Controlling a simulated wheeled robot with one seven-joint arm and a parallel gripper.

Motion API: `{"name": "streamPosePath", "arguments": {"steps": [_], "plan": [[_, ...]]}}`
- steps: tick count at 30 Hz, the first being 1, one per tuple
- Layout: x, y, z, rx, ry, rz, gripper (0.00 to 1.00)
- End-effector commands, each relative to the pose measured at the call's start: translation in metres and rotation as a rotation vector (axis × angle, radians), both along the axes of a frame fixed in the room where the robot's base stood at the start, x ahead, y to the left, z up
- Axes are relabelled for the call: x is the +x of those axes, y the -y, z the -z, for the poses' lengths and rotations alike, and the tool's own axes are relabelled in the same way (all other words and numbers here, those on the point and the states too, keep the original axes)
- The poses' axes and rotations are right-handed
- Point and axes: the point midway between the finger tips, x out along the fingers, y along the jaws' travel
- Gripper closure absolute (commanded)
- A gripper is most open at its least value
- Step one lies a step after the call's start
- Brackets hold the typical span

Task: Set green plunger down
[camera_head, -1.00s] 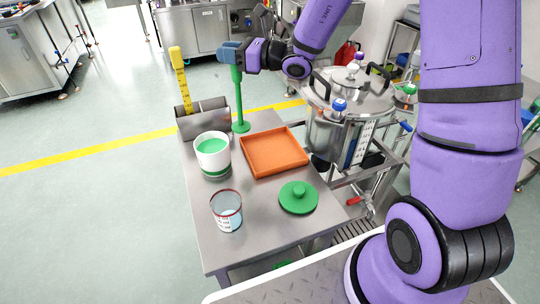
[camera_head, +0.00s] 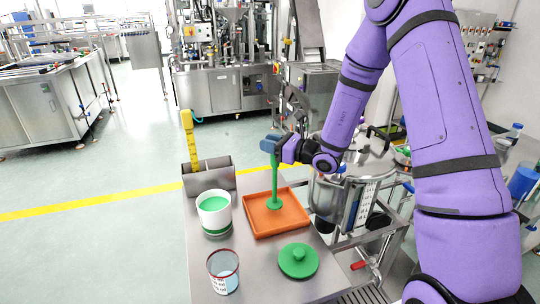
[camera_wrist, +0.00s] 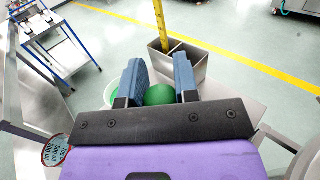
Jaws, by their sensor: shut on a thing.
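The green plunger (camera_head: 274,182) stands upright, its round foot low over the orange tray (camera_head: 262,229) or on it; I cannot tell if they touch. My gripper (camera_head: 270,146) is shut on the top of the plunger's handle. In the wrist view the blue fingers (camera_wrist: 158,85) flank the green top of the plunger (camera_wrist: 159,95). The lower plunger is hidden in that view.
A metal holder (camera_head: 210,178) with a yellow tool (camera_head: 188,140) stands at the back left. A steel vessel (camera_head: 335,200) is at the right.

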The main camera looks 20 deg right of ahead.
Motion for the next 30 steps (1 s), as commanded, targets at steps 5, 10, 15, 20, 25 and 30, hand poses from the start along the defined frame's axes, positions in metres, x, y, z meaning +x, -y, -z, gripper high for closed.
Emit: {"name": "streamPosePath", "arguments": {"steps": [5,10,15,20,25,30], "plan": [[0.000,0.000,0.025,0.001,-0.005,0.000,1.00],[0.000,0.000,0.036,0.000,-0.001,0.000,1.00],[0.000,0.000,0.035,0.000,-0.001,0.000,1.00],[0.000,0.000,0.038,0.000,-0.001,0.000,0.69],[0.000,0.000,0.037,0.000,-0.001,0.000,0.46],[0.000,0.000,0.037,0.000,-0.001,0.000,0.46]]}}
